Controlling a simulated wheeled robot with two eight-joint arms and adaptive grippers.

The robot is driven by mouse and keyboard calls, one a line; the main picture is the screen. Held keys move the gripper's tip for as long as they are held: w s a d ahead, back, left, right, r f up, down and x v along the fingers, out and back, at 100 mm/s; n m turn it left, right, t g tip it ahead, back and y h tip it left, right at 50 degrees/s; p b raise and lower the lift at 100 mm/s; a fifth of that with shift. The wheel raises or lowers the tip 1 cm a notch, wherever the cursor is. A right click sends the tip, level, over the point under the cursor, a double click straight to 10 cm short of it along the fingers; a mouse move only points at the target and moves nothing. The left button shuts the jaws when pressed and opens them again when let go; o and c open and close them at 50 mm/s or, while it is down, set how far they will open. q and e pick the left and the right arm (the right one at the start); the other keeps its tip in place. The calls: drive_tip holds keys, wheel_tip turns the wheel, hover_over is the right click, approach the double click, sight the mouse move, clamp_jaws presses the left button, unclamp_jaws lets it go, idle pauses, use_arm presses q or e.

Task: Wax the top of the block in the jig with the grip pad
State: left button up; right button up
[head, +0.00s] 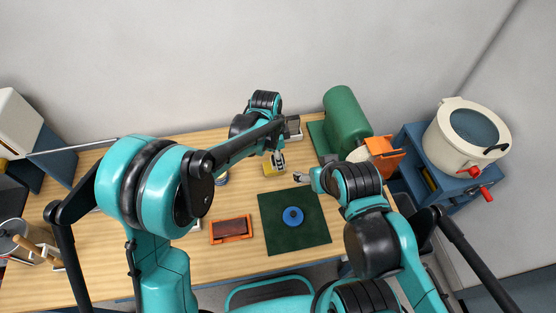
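A yellow block-like piece (268,168) lies on the table just below my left gripper (279,160), whose fingers are at or beside it; I cannot tell if they touch it. A blue round piece with a raised centre (292,216) sits on a dark green mat (312,234); it may be the grip pad. An orange frame with a dark brown slab in it (231,228) lies left of the mat. I cannot tell which of these is the jig. My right gripper (300,177) hangs above the mat's far edge, pointing left. Its fingers are too small to read.
A green cylinder machine (346,120) stands at the back right, beside an orange part (384,156). A cream pot (466,136) stands on a blue cabinet (440,185) at the right. A grey box (293,128) is at the back. The table's front middle is open.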

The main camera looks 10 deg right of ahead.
use_arm(q)
drive_tip(key=w+a, duration=0.1)
drive_tip(key=a, duration=0.6)
drive_tip(key=w+a+p, duration=0.1)
drive_tip(key=w+a, duration=0.1)
drive_tip(key=a, duration=0.4)
drive_tip(key=w+a+r+p, duration=0.1)
drive_tip(key=a, duration=0.6)
drive_tip(key=shift+w+a+r, duration=0.1)
drive_tip(key=shift+w+a, duration=0.2)
drive_tip(key=shift+a, duration=0.05)
drive_tip(key=shift+f+b, duration=1.7)
drive_tip(key=shift+f, duration=1.15)
drive_tip(key=shift+f+b, duration=0.4)
drive_tip(key=shift+f, duration=0.05)
